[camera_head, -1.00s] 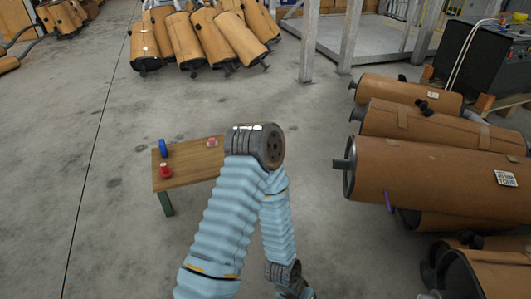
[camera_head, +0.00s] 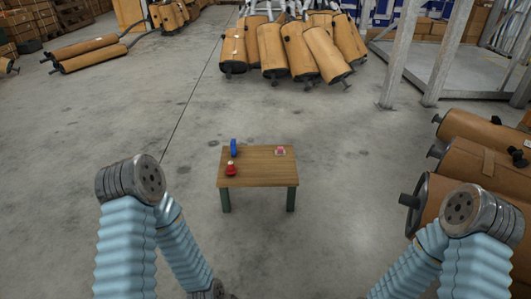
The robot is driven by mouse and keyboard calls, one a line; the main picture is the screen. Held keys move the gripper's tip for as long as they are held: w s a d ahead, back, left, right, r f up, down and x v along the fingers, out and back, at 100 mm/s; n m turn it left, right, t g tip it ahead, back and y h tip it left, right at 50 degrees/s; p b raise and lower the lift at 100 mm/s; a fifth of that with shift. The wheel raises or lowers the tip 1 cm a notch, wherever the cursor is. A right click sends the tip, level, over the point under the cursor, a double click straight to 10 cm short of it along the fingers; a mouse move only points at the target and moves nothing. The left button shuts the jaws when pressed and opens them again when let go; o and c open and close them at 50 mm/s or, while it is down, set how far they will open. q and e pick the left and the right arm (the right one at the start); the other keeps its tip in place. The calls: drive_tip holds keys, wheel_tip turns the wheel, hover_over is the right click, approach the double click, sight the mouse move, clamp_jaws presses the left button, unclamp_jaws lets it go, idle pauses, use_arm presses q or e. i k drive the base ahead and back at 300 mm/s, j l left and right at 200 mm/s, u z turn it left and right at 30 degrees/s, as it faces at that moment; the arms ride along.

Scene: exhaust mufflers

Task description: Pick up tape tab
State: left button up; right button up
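A small wooden table (camera_head: 258,180) with green legs stands in the middle of the head view. On it are a blue upright item (camera_head: 234,147), a red item (camera_head: 231,169) and a small pink-red item (camera_head: 280,151). I cannot tell whether any of these is the tape tab, and I can make out no tab elsewhere. My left arm comes in at the lower left and my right arm at the lower right, both bent downward. Both grippers are below the picture edge, out of view.
Brown wrapped mufflers (camera_head: 465,160) are stacked at the right, partly behind my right arm. More mufflers (camera_head: 290,48) lean on a rack at the back. Grey metal posts (camera_head: 408,52) stand at the back right. The concrete floor around the table is mostly clear.

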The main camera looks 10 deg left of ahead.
sight(280, 151)
drive_tip(key=u, duration=0.15)
drive_tip(key=z, duration=2.95)
drive_tip(key=u, duration=2.95)
drive_tip(key=i+z, duration=0.15)
drive_tip(key=z, duration=0.6)
drive_tip(key=i+j+z, duration=0.5)
drive_tip(key=i+j, duration=0.15)
drive_tip(key=i+j+z, duration=0.25)
drive_tip(key=j, duration=0.3)
